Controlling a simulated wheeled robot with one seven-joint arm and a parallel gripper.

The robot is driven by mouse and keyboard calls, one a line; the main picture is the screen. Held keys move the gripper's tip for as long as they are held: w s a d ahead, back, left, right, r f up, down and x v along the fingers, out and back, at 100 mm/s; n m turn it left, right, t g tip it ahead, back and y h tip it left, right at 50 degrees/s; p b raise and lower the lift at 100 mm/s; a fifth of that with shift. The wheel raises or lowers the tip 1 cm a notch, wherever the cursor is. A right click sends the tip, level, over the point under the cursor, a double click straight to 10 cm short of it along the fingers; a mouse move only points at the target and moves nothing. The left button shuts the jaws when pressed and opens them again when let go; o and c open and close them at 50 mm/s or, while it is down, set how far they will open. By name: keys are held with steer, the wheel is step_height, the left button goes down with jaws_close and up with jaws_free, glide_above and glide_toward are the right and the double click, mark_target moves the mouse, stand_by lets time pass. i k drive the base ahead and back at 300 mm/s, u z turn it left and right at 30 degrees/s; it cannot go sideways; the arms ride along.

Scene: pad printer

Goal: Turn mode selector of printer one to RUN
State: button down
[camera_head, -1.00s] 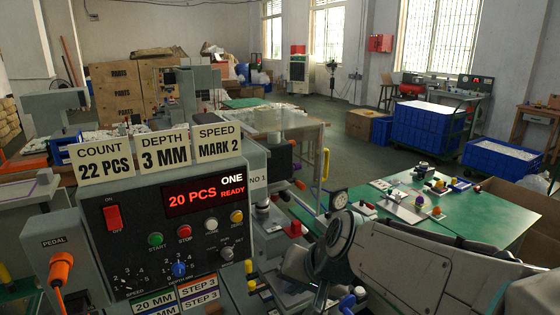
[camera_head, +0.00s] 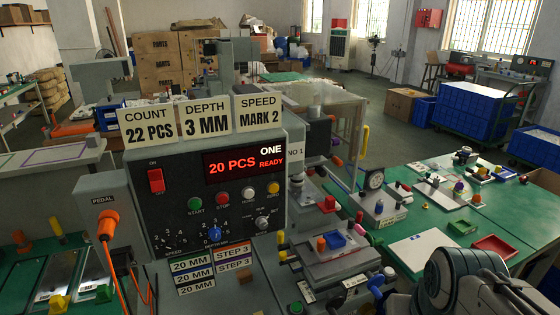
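Printer one's control box (camera_head: 165,222) faces me left of centre, with a lit display (camera_head: 244,163) reading ONE, 20 PCS, READY. On its panel, a small metallic knob (camera_head: 262,223) sits at the lower right, under the yellow button, with tiny labels around it. It looks like the mode selector, but I cannot read which label it points to. A blue knob (camera_head: 215,234) with a numbered scale lies to its left. My arm shows only at the lower right corner, well apart from the panel. My gripper is not in view.
Signs (camera_head: 206,120) for count, depth and speed stand on the box. A red switch (camera_head: 156,181) and an orange pedal plug (camera_head: 108,224) are at its left. The printer's fixture (camera_head: 340,245) and a green table (camera_head: 480,215) with small parts lie to the right.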

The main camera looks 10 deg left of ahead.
mark_target(261, 222)
steer(key=u, duration=1.3)
